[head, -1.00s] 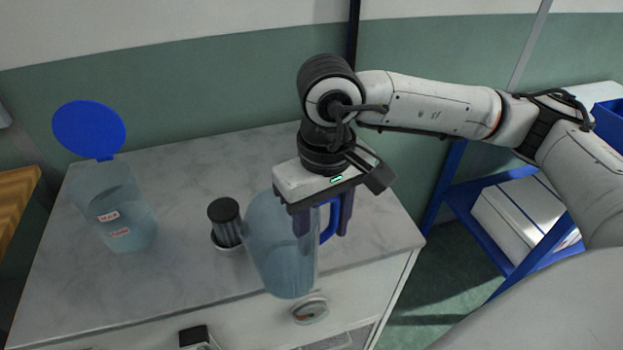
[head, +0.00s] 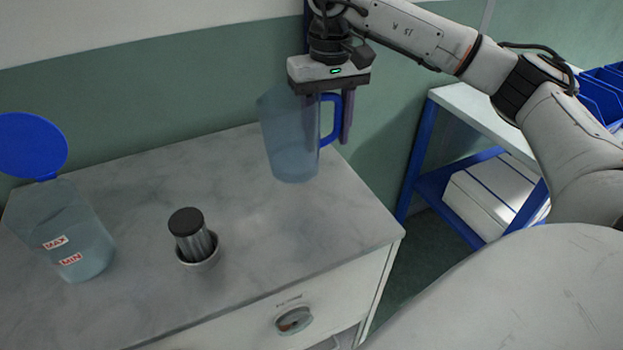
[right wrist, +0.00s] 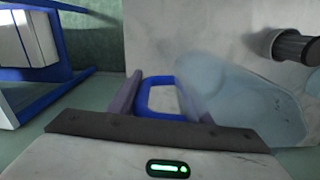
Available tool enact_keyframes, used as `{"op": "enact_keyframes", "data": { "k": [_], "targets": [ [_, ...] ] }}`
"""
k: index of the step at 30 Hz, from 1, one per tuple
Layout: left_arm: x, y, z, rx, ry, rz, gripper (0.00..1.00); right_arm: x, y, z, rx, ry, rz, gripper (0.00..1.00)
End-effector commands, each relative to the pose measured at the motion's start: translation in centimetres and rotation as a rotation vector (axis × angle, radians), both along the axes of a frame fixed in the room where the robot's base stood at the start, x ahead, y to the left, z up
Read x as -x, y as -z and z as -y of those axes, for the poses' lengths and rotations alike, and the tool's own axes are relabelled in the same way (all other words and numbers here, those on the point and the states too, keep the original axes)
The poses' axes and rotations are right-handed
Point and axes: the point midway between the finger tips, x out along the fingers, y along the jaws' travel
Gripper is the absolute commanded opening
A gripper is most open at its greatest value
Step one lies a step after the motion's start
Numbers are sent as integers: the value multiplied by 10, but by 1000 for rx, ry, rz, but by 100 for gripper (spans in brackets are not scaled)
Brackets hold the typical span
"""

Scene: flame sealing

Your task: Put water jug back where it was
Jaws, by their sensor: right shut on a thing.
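The water jug (head: 288,145), translucent blue with a blue handle (head: 333,122), is upright over the back right corner of the marble counter (head: 255,230). I cannot tell whether its base touches the counter. My right gripper (head: 331,132) points down from above and is shut on the jug's handle. In the right wrist view the fingers (right wrist: 165,105) straddle the blue handle (right wrist: 170,80), and the jug body (right wrist: 240,100) lies to their right. My left gripper is not in view.
A clear tank (head: 75,240) with MAX and MIN labels and an open blue lid (head: 32,145) stands at the left. A dark-capped cylinder (head: 190,235) sits in a round holder mid-counter. A blue-framed shelf (head: 415,165) stands to the right, past the counter's edge.

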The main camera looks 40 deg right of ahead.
Motion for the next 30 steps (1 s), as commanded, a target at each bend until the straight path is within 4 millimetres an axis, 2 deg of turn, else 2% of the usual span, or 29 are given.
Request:
{"op": "enact_keyframes", "data": {
  "k": [3,11,18,29,30],
  "targets": [
    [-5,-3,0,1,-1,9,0,1,22,0,1,0,-1,0],
    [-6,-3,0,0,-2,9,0,0,44,-1,-1,-1,1,0],
    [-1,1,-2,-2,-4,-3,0,1,74,-1,0,-1,0,0],
    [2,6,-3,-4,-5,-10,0,0,79,-1,0,-1,2,0],
    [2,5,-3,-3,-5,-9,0,0,79,-1,0,-1,1,48]
  ]
}}
